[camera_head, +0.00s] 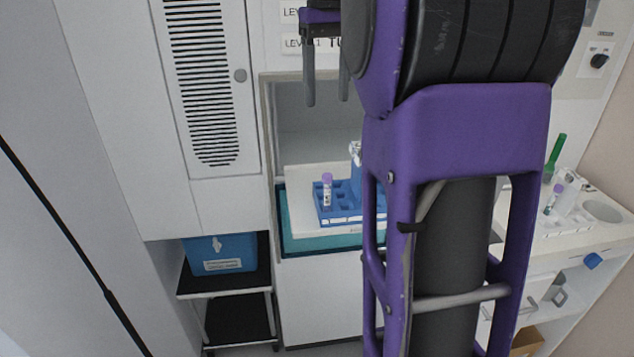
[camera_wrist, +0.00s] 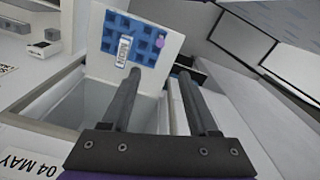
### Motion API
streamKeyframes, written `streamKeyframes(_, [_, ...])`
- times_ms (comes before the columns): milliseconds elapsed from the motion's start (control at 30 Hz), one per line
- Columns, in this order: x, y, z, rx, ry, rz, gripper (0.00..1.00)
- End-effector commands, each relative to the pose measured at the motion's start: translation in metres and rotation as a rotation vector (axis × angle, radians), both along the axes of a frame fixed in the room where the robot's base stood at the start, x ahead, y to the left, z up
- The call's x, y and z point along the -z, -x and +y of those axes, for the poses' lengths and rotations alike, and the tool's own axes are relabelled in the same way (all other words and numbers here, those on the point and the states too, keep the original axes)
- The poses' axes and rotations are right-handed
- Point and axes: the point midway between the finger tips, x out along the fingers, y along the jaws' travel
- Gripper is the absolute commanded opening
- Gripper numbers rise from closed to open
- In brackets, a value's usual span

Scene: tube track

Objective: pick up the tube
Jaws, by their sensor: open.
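A tube (camera_head: 327,190) with a purple cap stands upright in a blue rack (camera_head: 322,214) on a white tray in the alcove at the centre of the head view. In the wrist view the purple cap of the tube (camera_wrist: 160,43) shows at the right part of the blue rack (camera_wrist: 146,30). My gripper (camera_head: 326,98) is open and empty, high above and in front of the alcove, well apart from the tube. In the wrist view my two gripper fingers (camera_wrist: 157,74) point toward the tray. My arm hides the right end of the rack in the head view.
The white tray (camera_head: 298,190) rests over a teal-edged base (camera_head: 290,240). A blue box (camera_head: 220,254) sits on a black shelf at lower left. At right, a counter holds another purple-capped tube (camera_head: 554,198) and a green item (camera_head: 556,152). Cabinet walls bound the alcove.

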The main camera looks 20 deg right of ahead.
Motion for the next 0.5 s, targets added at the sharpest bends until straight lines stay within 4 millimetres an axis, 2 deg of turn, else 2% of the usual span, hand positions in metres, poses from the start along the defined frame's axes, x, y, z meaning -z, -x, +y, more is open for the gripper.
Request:
streamKeyframes(167, [0.026, 0.003, 0.001, 0.003, -0.009, 0.016, 0.6])
streamKeyframes(500, [0.098, 0.003, 0.001, 0.002, -0.007, 0.014, 0.6])
